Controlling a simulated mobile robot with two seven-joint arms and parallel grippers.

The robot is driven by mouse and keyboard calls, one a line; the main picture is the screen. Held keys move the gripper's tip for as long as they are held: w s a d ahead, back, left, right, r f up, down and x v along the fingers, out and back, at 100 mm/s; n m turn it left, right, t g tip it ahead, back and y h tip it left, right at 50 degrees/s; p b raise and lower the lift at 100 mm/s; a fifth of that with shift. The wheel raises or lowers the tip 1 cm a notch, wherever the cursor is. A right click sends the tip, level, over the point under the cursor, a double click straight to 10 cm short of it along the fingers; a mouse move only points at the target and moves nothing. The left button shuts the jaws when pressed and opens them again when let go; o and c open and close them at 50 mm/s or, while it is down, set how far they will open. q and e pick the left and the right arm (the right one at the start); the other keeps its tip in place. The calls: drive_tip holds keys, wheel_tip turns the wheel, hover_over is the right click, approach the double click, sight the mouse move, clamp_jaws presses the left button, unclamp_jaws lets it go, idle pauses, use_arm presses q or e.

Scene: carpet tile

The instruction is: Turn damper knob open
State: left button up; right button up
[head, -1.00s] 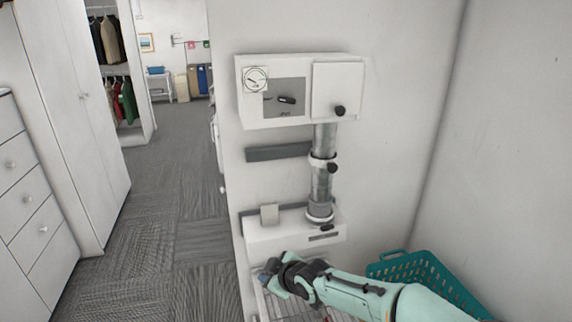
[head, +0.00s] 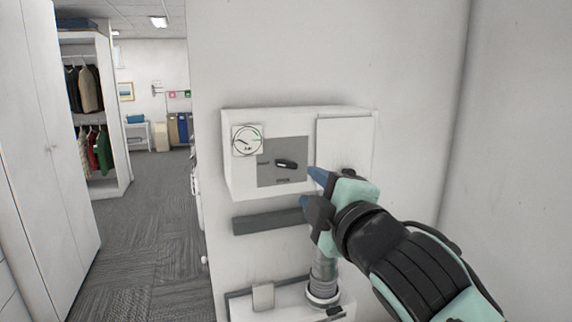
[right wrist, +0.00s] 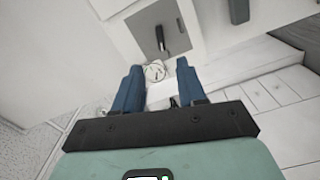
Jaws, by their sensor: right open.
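The damper knob (head: 286,164) is a black lever-like knob on a grey panel of the white wall box (head: 305,119). It lies nearly horizontal, with small labels beside and below it. What looks like the same knob shows in the right wrist view (right wrist: 159,38), beyond the fingertips. My right gripper (head: 311,188) is open and empty, in front of the box and just right of and below the knob. No contact with the knob shows. In the right wrist view its blue fingers (right wrist: 158,68) stand apart. My left gripper is not in view.
A round gauge (head: 247,140) sits left of the knob, and a white door panel (head: 344,142) is on the right. A metal duct (head: 323,275) runs below the box, partly hidden by my right arm. A dark grey bar (head: 268,222) is on the wall. Carpet floor (head: 150,235) is open at left.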

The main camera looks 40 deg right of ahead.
sight(288, 166)
drive_tip(key=p+x, duration=0.2)
drive_tip(key=x, duration=1)
drive_tip(key=shift+w+f, duration=0.1)
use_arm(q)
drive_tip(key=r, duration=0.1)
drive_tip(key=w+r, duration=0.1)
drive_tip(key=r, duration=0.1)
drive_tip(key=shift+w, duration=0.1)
use_arm(e)
clamp_jaws()
